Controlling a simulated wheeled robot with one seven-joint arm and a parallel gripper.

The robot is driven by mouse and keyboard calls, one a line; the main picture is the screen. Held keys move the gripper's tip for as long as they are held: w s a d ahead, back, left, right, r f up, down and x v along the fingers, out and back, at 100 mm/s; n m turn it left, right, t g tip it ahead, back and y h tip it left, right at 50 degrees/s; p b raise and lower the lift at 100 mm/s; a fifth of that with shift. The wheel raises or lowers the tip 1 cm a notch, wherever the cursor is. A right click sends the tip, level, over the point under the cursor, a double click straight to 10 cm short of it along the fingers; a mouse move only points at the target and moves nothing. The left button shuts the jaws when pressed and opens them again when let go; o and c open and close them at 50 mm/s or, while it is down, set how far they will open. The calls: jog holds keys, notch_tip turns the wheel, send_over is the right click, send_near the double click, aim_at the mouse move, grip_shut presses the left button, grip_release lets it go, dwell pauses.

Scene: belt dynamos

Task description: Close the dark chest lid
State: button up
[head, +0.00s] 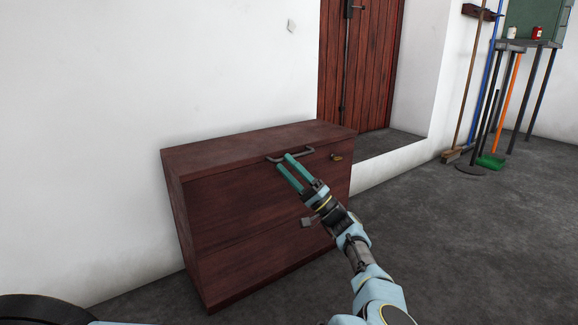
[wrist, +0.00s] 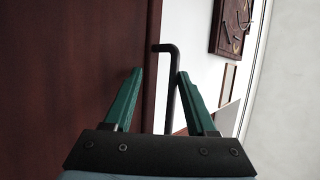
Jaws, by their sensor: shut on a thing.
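The dark red-brown wooden chest (head: 235,215) stands against the white wall in the head view. Its lid (head: 225,148) lies about flat across the top, and I see no clear gap under it. A dark bar handle (head: 307,152) sits at the lid's front edge. It also shows in the wrist view (wrist: 171,95), between the green fingers. My gripper (head: 285,161) is at the handle and shut on it. The fingers also show in the wrist view (wrist: 160,72), beside the dark wood. The exact finger contact is hard to see.
A red wooden door (head: 365,65) stands behind the chest. Brooms (head: 462,100) and a small table (head: 528,44) are at the far right. The grey floor (head: 460,240) right of the chest is clear.

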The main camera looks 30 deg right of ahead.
jog(key=shift+w+a+f, duration=0.1)
jog(key=shift+f, duration=0.25)
jog(key=p+v, duration=0.1)
jog(key=v, duration=0.9)
jog(key=shift+s+d+p, duration=0.3)
jog(key=shift+s+p, duration=0.1)
jog(key=shift+r, duration=0.1)
